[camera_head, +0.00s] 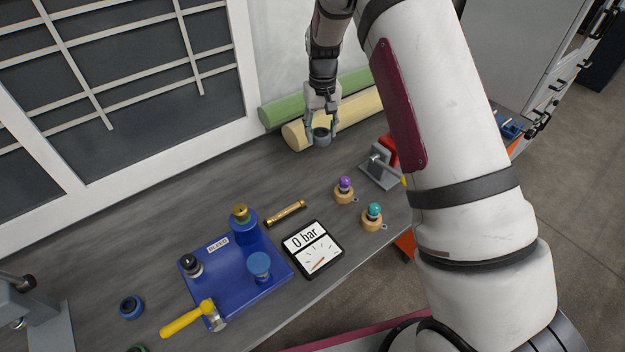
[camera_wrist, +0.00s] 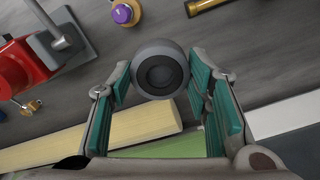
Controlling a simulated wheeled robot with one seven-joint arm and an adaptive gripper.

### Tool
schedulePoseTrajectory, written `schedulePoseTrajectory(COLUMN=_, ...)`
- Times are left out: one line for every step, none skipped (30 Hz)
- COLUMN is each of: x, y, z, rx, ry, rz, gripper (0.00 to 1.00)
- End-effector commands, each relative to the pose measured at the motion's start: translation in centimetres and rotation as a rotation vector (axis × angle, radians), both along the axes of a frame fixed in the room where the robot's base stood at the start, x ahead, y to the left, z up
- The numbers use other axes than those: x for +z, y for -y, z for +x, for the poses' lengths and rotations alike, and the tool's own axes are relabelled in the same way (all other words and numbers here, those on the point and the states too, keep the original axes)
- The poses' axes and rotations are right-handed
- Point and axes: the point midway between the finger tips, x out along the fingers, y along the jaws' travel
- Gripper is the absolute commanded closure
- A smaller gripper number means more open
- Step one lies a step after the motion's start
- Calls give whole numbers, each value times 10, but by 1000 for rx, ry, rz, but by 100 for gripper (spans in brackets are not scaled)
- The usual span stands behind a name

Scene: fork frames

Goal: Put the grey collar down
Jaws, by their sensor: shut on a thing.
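The grey collar (camera_wrist: 160,70) is a short dark-grey ring with a round hole, seen end-on between the fingers in the wrist view. In the head view the collar (camera_head: 321,136) hangs at the fingertips of my gripper (camera_head: 321,125), near the back of the bench. My gripper (camera_wrist: 162,92) is shut on the collar, with teal pads on both sides of it. Whether the collar touches the bench top (camera_head: 290,175) is hard to tell.
A yellow roll (camera_head: 350,125) and a green roll (camera_head: 290,108) lie behind the collar. Wooden stands with purple (camera_head: 345,183) and teal (camera_head: 374,209) knobs, a brass tube (camera_head: 286,213), a gauge (camera_head: 313,249) and a blue block (camera_head: 225,285) stand forward. Bench left of the collar is clear.

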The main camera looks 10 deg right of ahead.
Motion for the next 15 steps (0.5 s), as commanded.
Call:
schedulePoseTrajectory(x=-9, y=0, z=6, rx=0, ry=-1, rz=1, gripper=94)
schedulePoseTrajectory(x=-13, y=0, z=6, rx=0, ry=-1, rz=1, gripper=94)
schedulePoseTrajectory(x=-17, y=0, z=8, rx=0, ry=1, rz=1, gripper=94)
schedulePoseTrajectory(x=-22, y=0, z=9, rx=0, ry=0, rz=1, gripper=94)
schedulePoseTrajectory(x=-27, y=0, z=10, rx=0, ry=-1, rz=1, gripper=94)
schedulePoseTrajectory(x=-34, y=0, z=11, rx=-1, ry=-1, rz=1, gripper=94)
schedulePoseTrajectory(x=-39, y=0, z=11, rx=-1, ry=0, rz=1, gripper=94)
schedulePoseTrajectory(x=-46, y=0, z=12, rx=-1, ry=-1, rz=1, gripper=94)
schedulePoseTrajectory(x=-56, y=0, z=12, rx=-1, ry=-1, rz=1, gripper=94)
schedulePoseTrajectory(x=-63, y=0, z=12, rx=-1, ry=-1, rz=1, gripper=94)
schedulePoseTrajectory(x=-70, y=0, z=11, rx=-2, ry=-2, rz=1, gripper=94)
schedulePoseTrajectory(x=-80, y=-1, z=10, rx=-2, ry=-2, rz=1, gripper=94)
schedulePoseTrajectory(x=-87, y=-1, z=8, rx=-2, ry=-1, rz=1, gripper=94)
schedulePoseTrajectory(x=-94, y=-2, z=6, rx=-4, ry=-2, rz=2, gripper=94)
schedulePoseTrajectory(x=-103, y=-5, z=1, rx=-13, ry=-2, rz=2, gripper=94)
